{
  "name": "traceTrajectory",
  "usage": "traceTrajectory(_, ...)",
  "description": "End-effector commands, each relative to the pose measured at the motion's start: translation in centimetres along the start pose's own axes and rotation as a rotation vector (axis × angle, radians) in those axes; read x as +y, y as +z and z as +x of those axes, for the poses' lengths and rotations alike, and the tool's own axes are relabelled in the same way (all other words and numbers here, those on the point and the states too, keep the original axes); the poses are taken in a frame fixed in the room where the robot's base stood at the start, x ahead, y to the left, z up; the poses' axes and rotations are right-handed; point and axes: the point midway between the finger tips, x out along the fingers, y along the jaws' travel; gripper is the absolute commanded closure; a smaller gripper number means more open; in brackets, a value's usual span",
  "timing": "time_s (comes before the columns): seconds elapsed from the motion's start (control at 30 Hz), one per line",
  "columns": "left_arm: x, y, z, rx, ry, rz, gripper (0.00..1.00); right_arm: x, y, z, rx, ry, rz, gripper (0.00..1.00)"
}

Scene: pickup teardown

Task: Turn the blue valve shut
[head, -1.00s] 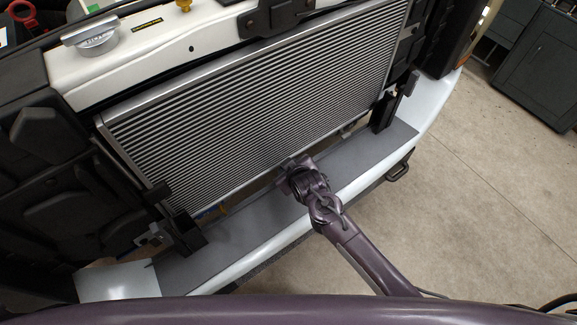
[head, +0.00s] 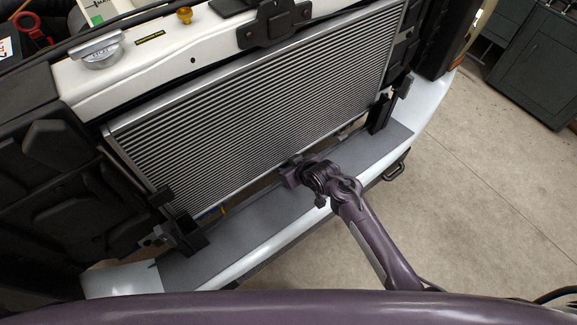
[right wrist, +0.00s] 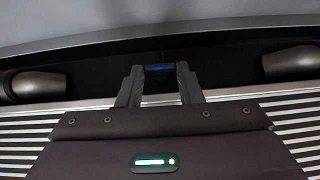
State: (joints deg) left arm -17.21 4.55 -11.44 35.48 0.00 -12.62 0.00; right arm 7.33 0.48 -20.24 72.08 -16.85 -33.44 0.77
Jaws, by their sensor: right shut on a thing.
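The blue valve (right wrist: 159,68) shows in the right wrist view as a small blue bar in the dark gap beyond the radiator's edge. My right gripper (right wrist: 159,72) has a finger on each side of it and is shut on it. In the head view my right gripper (head: 290,174) is at the lower edge of the radiator (head: 255,95), and the valve is hidden there. My left gripper is not in view.
A grey shelf (head: 235,235) and the pale bumper (head: 290,232) run below the radiator. Black brackets (head: 380,115) stand at both lower corners. Two grey cylindrical parts (right wrist: 38,86) flank the valve in the right wrist view. Open floor lies at the right.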

Motion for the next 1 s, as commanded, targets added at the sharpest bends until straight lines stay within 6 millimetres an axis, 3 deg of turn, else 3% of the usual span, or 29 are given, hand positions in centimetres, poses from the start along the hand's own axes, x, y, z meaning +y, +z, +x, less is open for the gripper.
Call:
traceTrajectory(0.03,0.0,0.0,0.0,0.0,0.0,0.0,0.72,0.0,0.0,0.0,0.001,0.001,0.002,0.9)
traceTrajectory(0.07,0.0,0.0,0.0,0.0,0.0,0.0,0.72,0.0,0.0,0.0,0.001,0.001,0.002,0.63)
traceTrajectory(0.2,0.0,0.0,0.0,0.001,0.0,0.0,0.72,0.0,0.0,0.0,0.001,0.001,0.001,0.45)
traceTrajectory(0.57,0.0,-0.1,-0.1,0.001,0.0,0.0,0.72,0.0,0.0,-0.5,0.001,0.001,0.0,0.45)
traceTrajectory(1.0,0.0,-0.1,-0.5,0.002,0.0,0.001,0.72,0.0,0.1,-6.5,0.0,0.001,0.0,0.45)
